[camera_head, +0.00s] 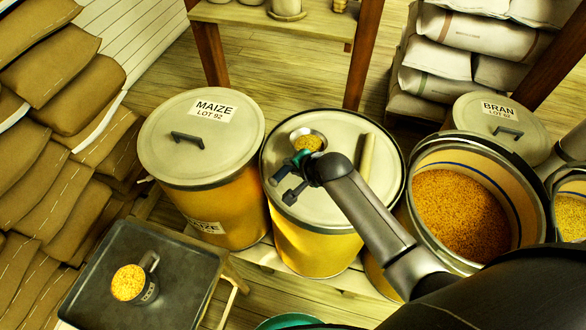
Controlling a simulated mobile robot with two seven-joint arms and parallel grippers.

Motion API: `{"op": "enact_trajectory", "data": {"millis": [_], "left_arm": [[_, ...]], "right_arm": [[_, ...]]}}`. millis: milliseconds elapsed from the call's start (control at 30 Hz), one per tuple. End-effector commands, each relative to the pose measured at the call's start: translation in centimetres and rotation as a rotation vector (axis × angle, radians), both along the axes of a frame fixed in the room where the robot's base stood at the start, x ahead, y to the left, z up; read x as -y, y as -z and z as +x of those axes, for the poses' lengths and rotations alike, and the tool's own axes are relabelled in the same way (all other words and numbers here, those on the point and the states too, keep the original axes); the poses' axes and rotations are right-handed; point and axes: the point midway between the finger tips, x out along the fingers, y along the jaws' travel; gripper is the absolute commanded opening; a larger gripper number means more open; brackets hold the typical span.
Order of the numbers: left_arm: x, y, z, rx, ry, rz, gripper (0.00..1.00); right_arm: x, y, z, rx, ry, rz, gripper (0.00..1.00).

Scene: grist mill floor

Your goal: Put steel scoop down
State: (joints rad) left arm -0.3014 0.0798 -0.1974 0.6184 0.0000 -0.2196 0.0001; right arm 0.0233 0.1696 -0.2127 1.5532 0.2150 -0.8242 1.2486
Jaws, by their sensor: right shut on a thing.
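The steel scoop (309,136) is heaped with yellow grain and sits over the pale lid (336,134) of the middle yellow drum. My right gripper (292,171) is shut on the scoop at its teal handle (301,156), over the left part of the lid. The gripper and arm hide part of the handle and lid. I cannot tell whether the scoop touches the lid. My left gripper is not in view.
A dark table (185,290) holds a grain-filled mug (147,290).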

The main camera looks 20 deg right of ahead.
Motion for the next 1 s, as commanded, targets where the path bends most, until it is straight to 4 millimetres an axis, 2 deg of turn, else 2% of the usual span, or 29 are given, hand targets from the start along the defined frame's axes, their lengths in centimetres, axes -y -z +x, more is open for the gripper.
{"op": "enact_trajectory", "data": {"millis": [400,433,667,1000], "left_arm": [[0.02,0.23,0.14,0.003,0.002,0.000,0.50],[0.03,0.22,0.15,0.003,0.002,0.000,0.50],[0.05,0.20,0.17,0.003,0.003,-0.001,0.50],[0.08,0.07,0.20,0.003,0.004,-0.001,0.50]], "right_arm": [[0.02,0.59,0.12,0.004,0.001,0.000,0.00],[0.02,0.65,0.07,0.002,0.000,0.000,0.30],[0.02,0.62,0.05,0.002,0.000,0.000,0.56],[0.04,0.29,0.01,0.001,0.000,0.000,0.58]]}}
